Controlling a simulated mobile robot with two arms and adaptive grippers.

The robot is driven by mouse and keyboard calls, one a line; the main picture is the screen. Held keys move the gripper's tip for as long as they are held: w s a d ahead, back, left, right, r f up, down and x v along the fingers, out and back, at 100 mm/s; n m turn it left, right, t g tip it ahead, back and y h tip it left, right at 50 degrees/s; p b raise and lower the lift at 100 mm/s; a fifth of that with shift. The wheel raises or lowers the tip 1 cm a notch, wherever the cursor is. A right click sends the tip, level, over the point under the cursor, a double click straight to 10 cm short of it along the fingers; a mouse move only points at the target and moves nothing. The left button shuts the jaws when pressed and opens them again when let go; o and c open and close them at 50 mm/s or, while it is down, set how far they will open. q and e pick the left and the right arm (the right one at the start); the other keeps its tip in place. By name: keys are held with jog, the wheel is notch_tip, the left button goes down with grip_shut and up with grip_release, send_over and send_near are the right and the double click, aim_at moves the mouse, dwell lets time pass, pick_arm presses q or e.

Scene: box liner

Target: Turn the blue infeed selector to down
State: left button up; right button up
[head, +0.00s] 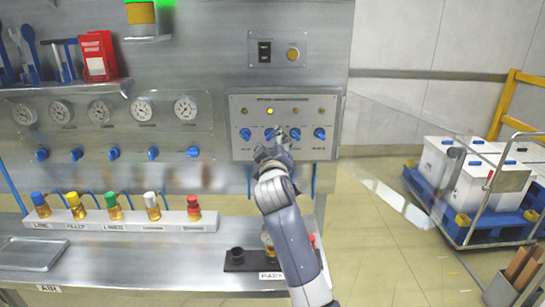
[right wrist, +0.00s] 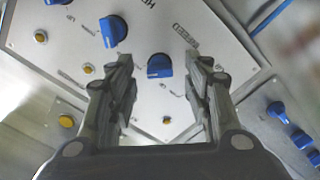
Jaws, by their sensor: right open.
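Several blue selectors sit in a row on the grey control panel (head: 238,151), which also shows in the wrist view (right wrist: 75,52). The labels are too small to tell which is the infeed one. My right gripper (head: 280,138) is in front of the middle of the row and partly covers it. In the wrist view the gripper is open, with one blue selector (right wrist: 160,66) between and just beyond its fingertips, with no visible contact. A neighbouring blue selector (right wrist: 113,31) is outside the fingers. The outer selectors (head: 245,134) and (head: 319,133) are uncovered. My left gripper is out of view.
Gauges (head: 100,111) with blue valves below are left of the panel. A rack of coloured-cap fittings (head: 111,214) stands on the steel bench (head: 120,260). A cart with white boxes (head: 432,160) is at the right. The floor between is clear.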

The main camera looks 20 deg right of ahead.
jog(key=v, duration=0.9)
jog(key=shift+s, duration=0.25)
